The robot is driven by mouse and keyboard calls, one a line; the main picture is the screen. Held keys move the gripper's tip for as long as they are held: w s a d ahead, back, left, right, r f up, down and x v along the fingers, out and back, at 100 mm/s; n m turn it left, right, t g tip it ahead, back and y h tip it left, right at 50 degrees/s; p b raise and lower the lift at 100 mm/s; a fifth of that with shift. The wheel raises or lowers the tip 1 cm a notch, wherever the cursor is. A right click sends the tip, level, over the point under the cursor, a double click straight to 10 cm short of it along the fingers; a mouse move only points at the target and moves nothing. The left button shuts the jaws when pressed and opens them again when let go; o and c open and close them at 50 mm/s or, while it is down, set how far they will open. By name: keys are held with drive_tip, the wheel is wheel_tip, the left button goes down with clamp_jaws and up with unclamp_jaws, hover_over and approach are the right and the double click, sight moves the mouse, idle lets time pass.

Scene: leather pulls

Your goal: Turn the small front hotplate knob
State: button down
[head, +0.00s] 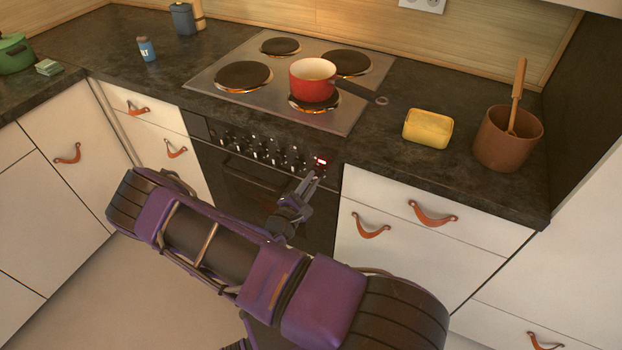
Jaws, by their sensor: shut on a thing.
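The oven's black control panel (262,148) carries a row of small knobs (268,156), with a red lit display (320,161) at its right end. My gripper (312,176) is at the right end of the knob row, just below the display. It is shut on a knob there, which its fingers mostly hide. I cannot read any mark on that knob or tell its angle. The small front hotplate (312,106) is at the front right of the steel hob (212,84), with an orange glow at its edge.
A red pot (312,84) stands on the small front hotplate, its dark handle pointing right. A yellow box (428,128) and a brown pot (506,142) with a wooden spoon stand right of the hob. Drawers with leather pulls (432,214) flank the oven.

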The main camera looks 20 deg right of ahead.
drive_tip(key=shift+m, duration=1.1)
drive_tip(key=c, duration=0.9)
unclamp_jaws()
drive_tip(key=shift+o, duration=0.2)
drive_tip(key=v, duration=1.7)
drive_tip(key=shift+s, duration=0.2)
drive_tip(key=shift+a, duration=0.15)
